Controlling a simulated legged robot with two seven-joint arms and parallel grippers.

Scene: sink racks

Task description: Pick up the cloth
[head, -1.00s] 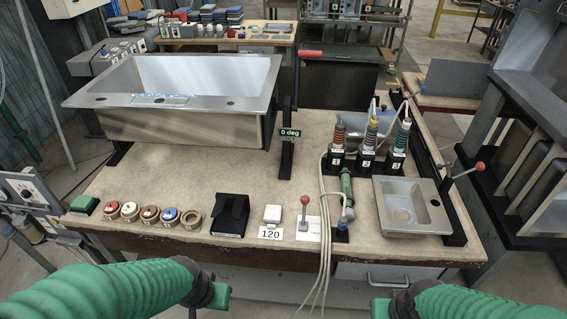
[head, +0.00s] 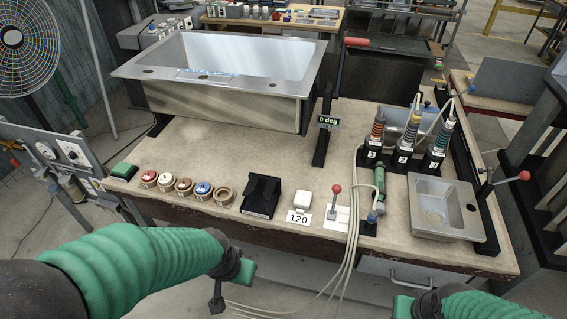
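I cannot pick out a cloth with certainty in the head view. A small green block-like item (head: 124,171) lies at the table's left front corner; its material is unclear. My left gripper (head: 232,284) hangs in front of the table's front edge, below the row of round knobs. It touches nothing that I can see, and its finger opening is not clear. My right gripper (head: 408,306) is at the bottom edge, mostly cut off, in front of the drawer.
The workbench (head: 200,145) carries a large steel sink (head: 220,110), round knobs (head: 184,187), a black holder (head: 262,194), a white item (head: 300,202), a red-knobbed lever (head: 335,192), coiled tools (head: 405,140) and a small sink (head: 440,207). Pale hoses (head: 350,235) hang over the front.

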